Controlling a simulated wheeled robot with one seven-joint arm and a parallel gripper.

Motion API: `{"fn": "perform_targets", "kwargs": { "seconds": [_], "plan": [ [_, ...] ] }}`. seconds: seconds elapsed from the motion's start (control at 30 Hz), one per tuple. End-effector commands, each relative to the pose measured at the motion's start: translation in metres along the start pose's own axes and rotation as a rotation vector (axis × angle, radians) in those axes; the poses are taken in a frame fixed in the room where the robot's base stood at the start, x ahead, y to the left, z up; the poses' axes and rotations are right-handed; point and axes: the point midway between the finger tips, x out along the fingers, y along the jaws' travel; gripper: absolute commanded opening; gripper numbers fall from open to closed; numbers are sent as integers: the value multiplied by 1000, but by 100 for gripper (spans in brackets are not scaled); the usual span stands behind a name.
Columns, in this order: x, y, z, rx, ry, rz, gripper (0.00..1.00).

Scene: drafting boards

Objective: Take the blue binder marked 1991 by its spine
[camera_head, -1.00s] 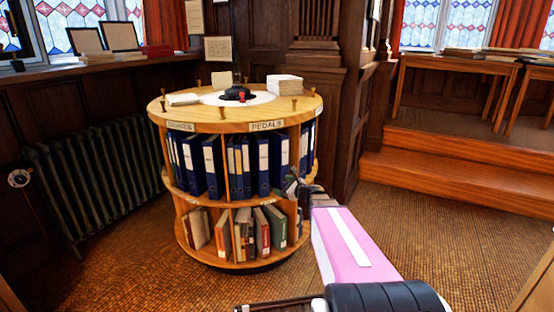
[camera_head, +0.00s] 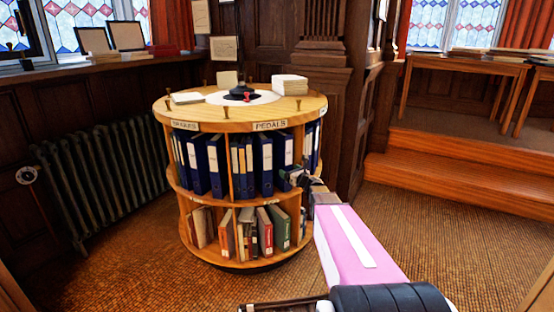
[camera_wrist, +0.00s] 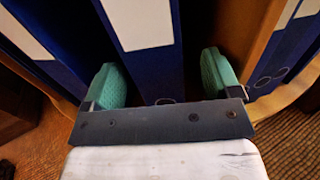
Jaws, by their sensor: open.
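Several blue binders with white spine labels stand upright on the upper tier of a round wooden shelf (camera_head: 205,207). In the wrist view, one blue binder (camera_wrist: 154,72) has its spine between the two green fingers of my gripper (camera_wrist: 163,80). Its white label shows, but no year can be read, so I cannot tell if it is 1991. My gripper is open, one finger on each side of the spine. I cannot tell whether the fingers touch it. In the head view, my gripper (camera_head: 293,180) is at the shelf's right front, small and partly hidden by my arm.
Another blue binder (camera_wrist: 45,68) stands close on the left in the wrist view, and a wooden divider (camera_wrist: 258,40) is close on the right. Books (camera_head: 265,230) fill the lower tier. A radiator (camera_head: 100,180) stands left; wooden steps (camera_head: 450,180) are right.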

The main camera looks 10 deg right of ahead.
Motion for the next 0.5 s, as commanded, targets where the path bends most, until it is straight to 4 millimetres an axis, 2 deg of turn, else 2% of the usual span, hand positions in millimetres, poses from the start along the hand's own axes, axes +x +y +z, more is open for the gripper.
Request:
{"fn": "perform_targets", "kwargs": {
  "seconds": [0.2, 0.3, 0.5],
  "plan": [
    [33, 2, 4, 0, 0, 2, 83],
    [43, 2, 4, 0, 1, 1, 83],
    [44, 3, 5, 0, 1, 0, 83]
  ]
}}
